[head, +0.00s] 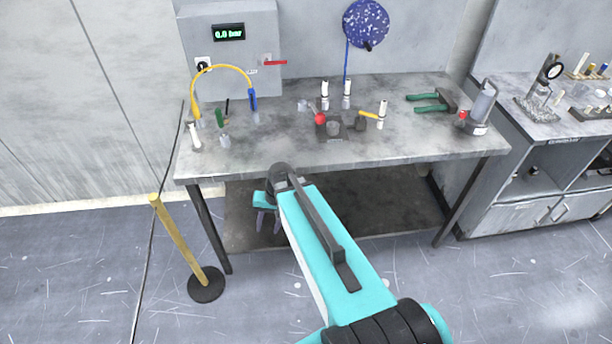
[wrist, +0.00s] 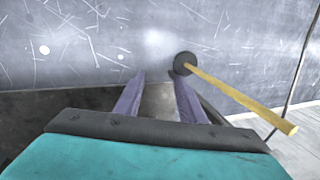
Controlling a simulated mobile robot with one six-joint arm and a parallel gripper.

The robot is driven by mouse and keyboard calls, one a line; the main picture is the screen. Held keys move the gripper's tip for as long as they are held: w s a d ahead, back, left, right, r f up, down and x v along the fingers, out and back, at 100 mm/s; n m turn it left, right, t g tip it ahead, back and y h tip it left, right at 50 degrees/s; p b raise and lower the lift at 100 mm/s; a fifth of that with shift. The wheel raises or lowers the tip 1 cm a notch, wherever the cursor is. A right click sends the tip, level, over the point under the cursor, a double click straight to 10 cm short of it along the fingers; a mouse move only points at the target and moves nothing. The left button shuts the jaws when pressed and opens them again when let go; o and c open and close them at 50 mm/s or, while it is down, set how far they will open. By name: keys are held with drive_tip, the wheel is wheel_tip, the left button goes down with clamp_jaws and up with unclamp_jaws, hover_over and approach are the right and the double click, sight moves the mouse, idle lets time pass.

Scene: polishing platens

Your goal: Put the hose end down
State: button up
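A yellow hose (head: 222,68) arches over the back left of the workbench. Its blue end (head: 253,100) points down at the arch's right side, above a small pale fitting (head: 256,117); whether it touches the fitting I cannot tell. My gripper (head: 268,224) hangs in front of the bench's front edge, below the tabletop and well apart from the hose. In the wrist view my gripper (wrist: 160,92) has its two purple fingers spread with nothing between them. The hose is not in the wrist view.
The workbench (head: 290,150) holds small fittings, a red-knobbed valve (head: 320,118) and green-handled pliers (head: 432,102). A grey cabinet (head: 235,60) reading 0.0 bar stands behind. A yellow post (head: 180,235) on a black base stands at front left. The bench's front strip is clear.

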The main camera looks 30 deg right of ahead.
drive_tip(key=s+a+f+n+g+h+b, duration=0.1)
drive_tip(key=s+f+n+g+b, duration=0.2)
drive_tip(key=s+f, duration=1.1)
drive_tip(key=s+a+f+n+g+h+b, duration=0.1)
drive_tip(key=s+a+f+n+g+b, duration=0.1)
drive_tip(key=s+f+b, duration=0.7)
drive_tip(key=s+f+g, duration=0.1)
drive_tip(key=s+f, duration=0.4)
drive_tip(key=f, duration=0.2)
drive_tip(key=shift+a+f+n+g+h, duration=0.25)
drive_tip(key=shift+n+g+h, duration=0.05)
drive_tip(key=shift+n+h, duration=0.1)
drive_tip(key=shift+c, duration=0.6)
drive_tip(key=shift+a, duration=0.1)
